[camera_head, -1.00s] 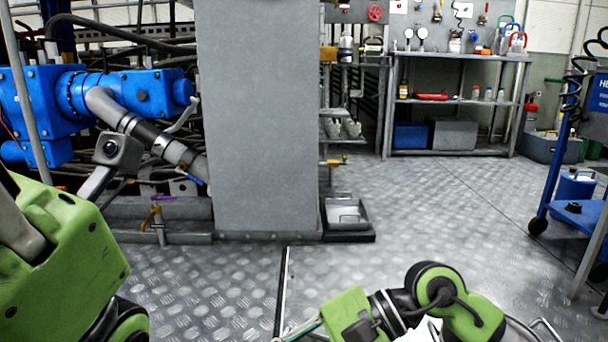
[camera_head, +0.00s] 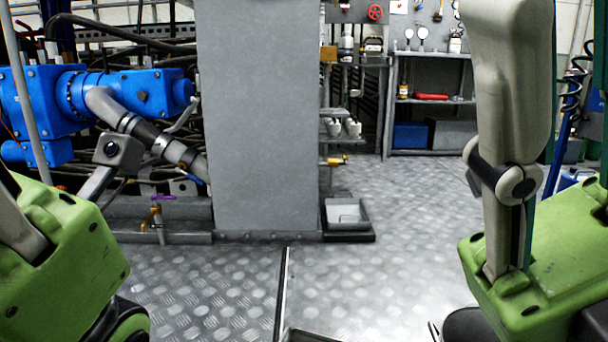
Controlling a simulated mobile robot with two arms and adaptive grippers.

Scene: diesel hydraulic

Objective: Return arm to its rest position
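My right arm (camera_head: 508,130) stands upright along the right side of the head view, with a grey upper link and a green housing (camera_head: 545,265) below it. My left arm's green housing (camera_head: 65,250) fills the lower left corner. Neither gripper shows in the head view, so I cannot tell whether either is open, shut or holding something.
A tall grey panel (camera_head: 258,120) stands in the middle, with blue hydraulic machinery (camera_head: 130,92) and pipes to its left. A small grey tray (camera_head: 346,215) sits at its right foot. A workbench (camera_head: 430,101) stands behind. The tread-plate floor (camera_head: 370,275) in front is clear.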

